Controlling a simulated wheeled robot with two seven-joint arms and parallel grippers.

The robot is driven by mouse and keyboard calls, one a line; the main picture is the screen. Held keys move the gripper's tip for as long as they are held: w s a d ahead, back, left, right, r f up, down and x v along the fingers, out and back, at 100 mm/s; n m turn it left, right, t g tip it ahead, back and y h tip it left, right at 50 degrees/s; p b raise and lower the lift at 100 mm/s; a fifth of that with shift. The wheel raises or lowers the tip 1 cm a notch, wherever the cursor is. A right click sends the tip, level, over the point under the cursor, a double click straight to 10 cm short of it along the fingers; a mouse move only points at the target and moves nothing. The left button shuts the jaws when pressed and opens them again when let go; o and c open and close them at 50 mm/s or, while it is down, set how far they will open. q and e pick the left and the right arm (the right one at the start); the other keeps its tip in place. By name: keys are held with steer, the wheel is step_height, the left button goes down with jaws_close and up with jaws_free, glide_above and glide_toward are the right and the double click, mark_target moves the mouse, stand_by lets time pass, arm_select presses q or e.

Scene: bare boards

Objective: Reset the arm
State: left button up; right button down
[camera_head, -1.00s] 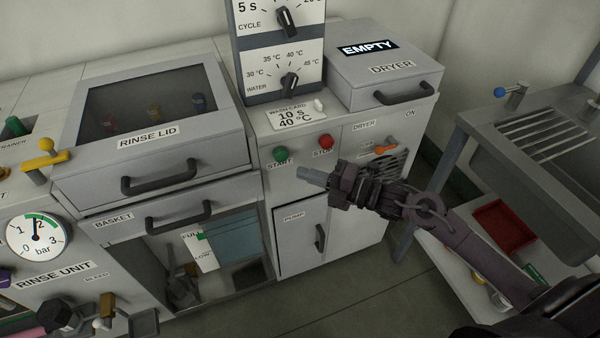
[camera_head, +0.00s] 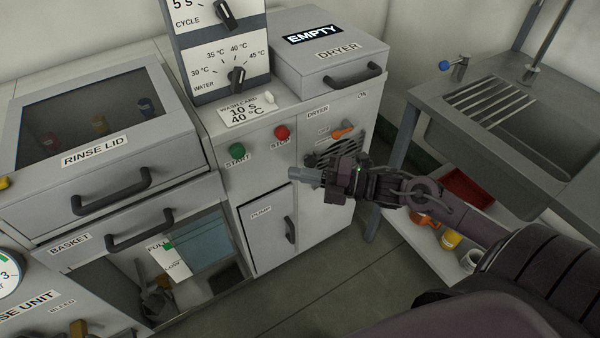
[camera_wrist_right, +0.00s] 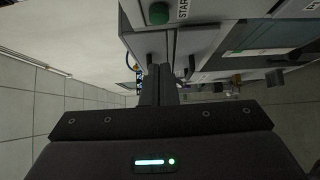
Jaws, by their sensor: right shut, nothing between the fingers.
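My right arm comes in from the lower right of the head view. Its gripper (camera_head: 305,174) is shut and empty, in front of the machine's front panel, to the right of the pump door (camera_head: 264,236) handle and below the red stop button (camera_head: 282,132). In the right wrist view the shut fingers (camera_wrist_right: 158,85) point toward the machine, with the green start button (camera_wrist_right: 159,13) at the top. No contact between the gripper and the panel can be made out. My left gripper is not in view.
The dryer box (camera_head: 330,55) marked EMPTY sits on the machine top. The rinse lid (camera_head: 100,130) and the basket drawer (camera_head: 125,225) are on the left, both shut. A sink (camera_head: 520,130) stands at the right, with a lower shelf of items. Floor shows between.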

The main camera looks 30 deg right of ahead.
steer(key=d+f+m+t+h+p, duration=0.1)
steer(key=d+f+m+h, duration=0.3)
steer(key=f, duration=0.4)
steer(key=d+f+m+h+p, duration=0.1)
steer(key=d+f+m+h, duration=0.2)
steer(key=d+f+m, duration=0.3)
steer(key=s+f+m+g+h+p, duration=0.15)
steer(key=s+f+m, duration=0.25)
steer(key=f, duration=0.5)
steer(key=s+f+m+g+h, duration=0.2)
steer(key=s+f+m+h, duration=0.15)
steer(key=f, duration=0.55)
steer(key=s+a+f+m+g+p, duration=0.1)
steer(key=s+a+f+m+g, duration=0.1)
steer(key=s+f, duration=0.3)
steer(key=s+a+f+m+g, duration=0.3)
steer(key=s+a+f, duration=0.2)
steer(key=s, duration=0.9)
steer(key=s+a+f+m+g+h+p, duration=0.1)
steer(key=s+a+f+m+g, duration=0.1)
steer(key=s+f, duration=0.5)
steer(key=s+a+g, duration=0.1)
steer(key=s+a, duration=0.1)
steer(key=s, duration=0.1)
steer(key=shift+s+a+g+p, duration=0.2)
steer(key=shift+a+g+p, duration=0.05)
steer(key=shift+g+p, duration=0.1)
steer(key=shift+m, duration=0.25)
stand_by(1.3)
